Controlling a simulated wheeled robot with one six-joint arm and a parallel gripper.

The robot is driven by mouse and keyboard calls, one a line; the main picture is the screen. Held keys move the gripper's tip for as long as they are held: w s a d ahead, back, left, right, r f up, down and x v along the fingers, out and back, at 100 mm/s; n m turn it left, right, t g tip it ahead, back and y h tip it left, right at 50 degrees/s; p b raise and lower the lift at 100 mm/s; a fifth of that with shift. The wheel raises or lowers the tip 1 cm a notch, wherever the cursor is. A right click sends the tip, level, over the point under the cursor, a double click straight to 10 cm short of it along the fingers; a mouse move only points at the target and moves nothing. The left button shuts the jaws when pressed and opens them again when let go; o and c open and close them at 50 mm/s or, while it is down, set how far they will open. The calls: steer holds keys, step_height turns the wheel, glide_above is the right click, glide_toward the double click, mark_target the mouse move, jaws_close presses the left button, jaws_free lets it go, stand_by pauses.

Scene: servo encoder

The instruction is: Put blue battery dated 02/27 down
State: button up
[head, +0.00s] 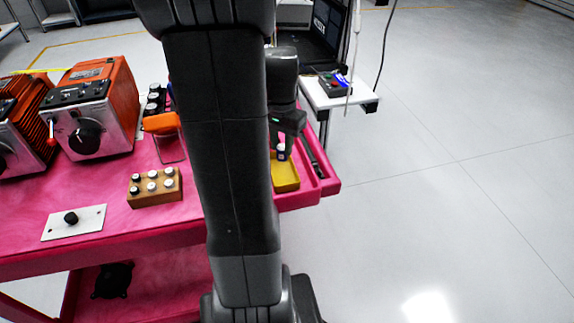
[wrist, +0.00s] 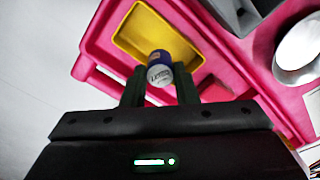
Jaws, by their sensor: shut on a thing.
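My gripper (wrist: 160,88) is shut on the blue battery (wrist: 159,60), a small cylinder with a dark blue band and a white labelled end. Its label is too small to read. In the head view the battery (head: 281,153) hangs upright below my gripper (head: 284,140), over or just above the yellow tray (head: 288,184). The yellow tray (wrist: 128,38) also shows behind the battery in the wrist view. I cannot tell whether the battery touches the tray. My arm hides part of the cart in the head view.
The pink cart (head: 105,232) carries the yellow tray near its right end. A wooden block (head: 143,197) with several silver-topped pieces, a white plate with a knob (head: 88,225) and orange machines (head: 96,105) stand left. A white side table (head: 345,98) is behind.

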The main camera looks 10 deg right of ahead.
mark_target(282, 160)
steer(key=shift+f, duration=2.95)
steer(key=shift+f+b, duration=0.2)
steer(key=shift+b, duration=0.15)
steer(key=o, duration=0.5)
steer(key=shift+r, duration=0.15)
step_height(282, 160, up, 12)
steer(key=shift+r+p, duration=0.1)
steer(key=shift+p, duration=0.6)
